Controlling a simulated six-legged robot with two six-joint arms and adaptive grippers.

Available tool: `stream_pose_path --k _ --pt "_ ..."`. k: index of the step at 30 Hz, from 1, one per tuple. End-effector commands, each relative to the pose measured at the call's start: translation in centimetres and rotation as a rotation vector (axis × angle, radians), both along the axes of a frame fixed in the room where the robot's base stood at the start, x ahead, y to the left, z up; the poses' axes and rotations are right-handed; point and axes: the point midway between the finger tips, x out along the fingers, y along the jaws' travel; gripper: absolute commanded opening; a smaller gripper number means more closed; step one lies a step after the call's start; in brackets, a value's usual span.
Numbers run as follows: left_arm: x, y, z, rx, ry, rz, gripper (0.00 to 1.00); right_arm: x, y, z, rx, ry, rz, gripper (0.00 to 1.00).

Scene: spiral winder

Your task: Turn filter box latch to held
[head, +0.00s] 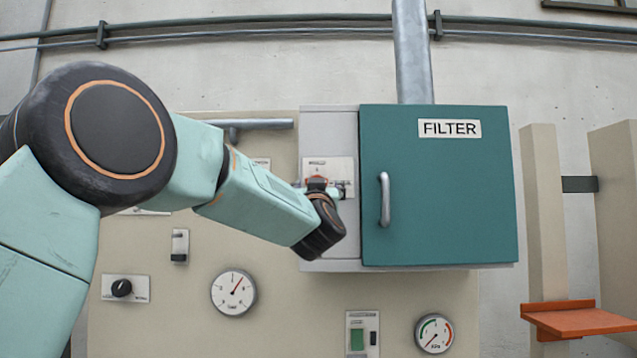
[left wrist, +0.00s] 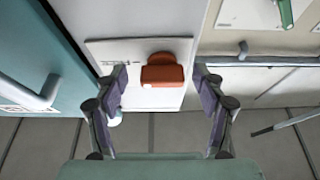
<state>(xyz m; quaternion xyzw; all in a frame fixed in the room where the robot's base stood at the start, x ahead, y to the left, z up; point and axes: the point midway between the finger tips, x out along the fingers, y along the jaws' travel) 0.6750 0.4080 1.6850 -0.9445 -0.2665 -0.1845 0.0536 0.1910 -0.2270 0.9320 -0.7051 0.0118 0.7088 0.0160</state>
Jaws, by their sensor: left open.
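The filter box (head: 440,210) has a teal door with a FILTER label and a silver handle, and a grey panel on its left. An orange-red latch (left wrist: 163,74) sits on a light plate (left wrist: 110,48) on that grey panel. In the head view the latch (head: 317,183) is mostly hidden by my left wrist. My left gripper (left wrist: 162,88) is open in the left wrist view, its two fingers on either side of the latch. No contact with the latch shows clearly. In the head view the gripper (head: 322,190) is at the plate. My right gripper is not in view.
The beige panel carries a black knob (head: 121,288), a small switch (head: 180,246), gauges (head: 233,292) (head: 435,333) and a green display (head: 357,338). The door handle (head: 384,200) sticks out right of the gripper. An orange shelf (head: 570,318) is at the right.

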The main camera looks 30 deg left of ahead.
Motion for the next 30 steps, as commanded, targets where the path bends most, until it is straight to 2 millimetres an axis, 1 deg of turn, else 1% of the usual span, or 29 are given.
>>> stream_pose_path --k 4,10,27,29,30 --pt "0.47 0.14 0.16 0.0 0.0 -0.001 0.7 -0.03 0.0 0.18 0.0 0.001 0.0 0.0" --pt "0.51 0.13 0.1 0.0 0.0 -0.001 0.7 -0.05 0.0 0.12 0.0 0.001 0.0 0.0" --pt "0.44 0.11 0.15 0.001 -0.002 -0.001 0.21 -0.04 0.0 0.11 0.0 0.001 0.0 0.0" --pt "0.43 0.1 0.18 0.0 -0.002 0.0 0.16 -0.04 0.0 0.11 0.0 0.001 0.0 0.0" --pt "0.43 0.1 0.2 0.001 -0.003 -0.001 0.15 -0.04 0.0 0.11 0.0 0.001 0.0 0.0"
